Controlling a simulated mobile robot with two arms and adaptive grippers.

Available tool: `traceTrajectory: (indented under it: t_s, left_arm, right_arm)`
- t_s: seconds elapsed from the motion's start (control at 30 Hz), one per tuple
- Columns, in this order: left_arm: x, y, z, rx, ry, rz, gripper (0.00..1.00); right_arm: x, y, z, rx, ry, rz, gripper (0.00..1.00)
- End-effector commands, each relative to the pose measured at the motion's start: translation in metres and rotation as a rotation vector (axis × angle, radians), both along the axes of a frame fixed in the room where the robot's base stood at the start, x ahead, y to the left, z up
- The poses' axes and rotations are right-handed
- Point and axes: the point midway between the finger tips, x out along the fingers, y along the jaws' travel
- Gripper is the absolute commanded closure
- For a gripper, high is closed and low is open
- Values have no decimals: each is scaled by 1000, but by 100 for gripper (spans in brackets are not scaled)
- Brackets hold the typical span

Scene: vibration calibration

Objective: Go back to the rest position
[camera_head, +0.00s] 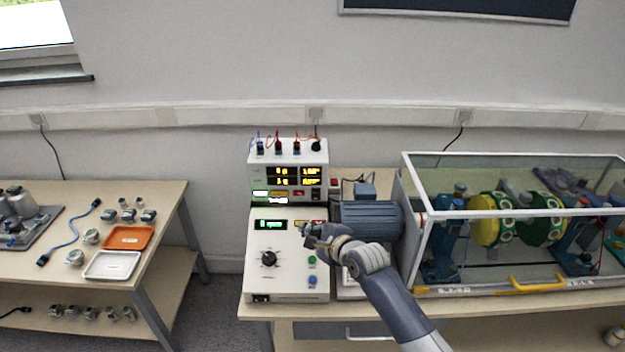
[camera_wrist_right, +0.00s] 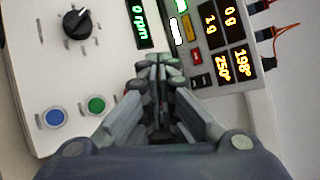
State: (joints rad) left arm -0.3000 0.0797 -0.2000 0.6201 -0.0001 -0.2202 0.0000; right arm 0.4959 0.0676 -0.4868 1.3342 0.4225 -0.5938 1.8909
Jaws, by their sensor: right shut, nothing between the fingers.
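My right gripper (camera_head: 312,238) is shut and empty, in front of the right part of the control box (camera_head: 265,279). In the right wrist view the closed fingers of my right gripper (camera_wrist_right: 160,70) point toward the panel. The control box carries a black knob (camera_wrist_right: 77,24), a green button (camera_wrist_right: 96,105), a blue button (camera_wrist_right: 54,118) and a display (camera_wrist_right: 139,22) reading 0 rpm. A measuring unit (camera_head: 259,172) with lit yellow readouts stands behind it. My left gripper does not show.
A motor (camera_head: 368,217) and a clear-walled enclosure (camera_head: 424,161) with a yellow handle (camera_head: 537,284) stand right of the box on the bench. A left table (camera_head: 170,205) holds an orange tray (camera_head: 128,237), a white tray (camera_head: 111,265) and several small parts. A floor gap separates the tables.

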Motion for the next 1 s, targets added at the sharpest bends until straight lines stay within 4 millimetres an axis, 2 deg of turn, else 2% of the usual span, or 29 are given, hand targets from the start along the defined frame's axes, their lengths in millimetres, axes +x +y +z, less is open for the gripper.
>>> traceTrajectory:
  t_s: [0.13,0.27,0.4,0.63,0.8,1.0]
  left_arm:
    - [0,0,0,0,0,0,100]
    - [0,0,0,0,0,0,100]
    - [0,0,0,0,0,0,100]
    - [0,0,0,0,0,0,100]
    - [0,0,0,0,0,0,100]
    - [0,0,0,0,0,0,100]
  right_arm:
    - [-9,-2,-8,-39,-1,18,100]
    - [-44,-10,-32,-185,-13,88,100]
    - [-103,-32,-64,-429,-31,218,100]
    - [-206,-84,-99,-836,-43,482,100]
    - [-285,-128,-109,-1096,-32,713,100]
    - [-351,-166,-106,-1284,-10,935,100]
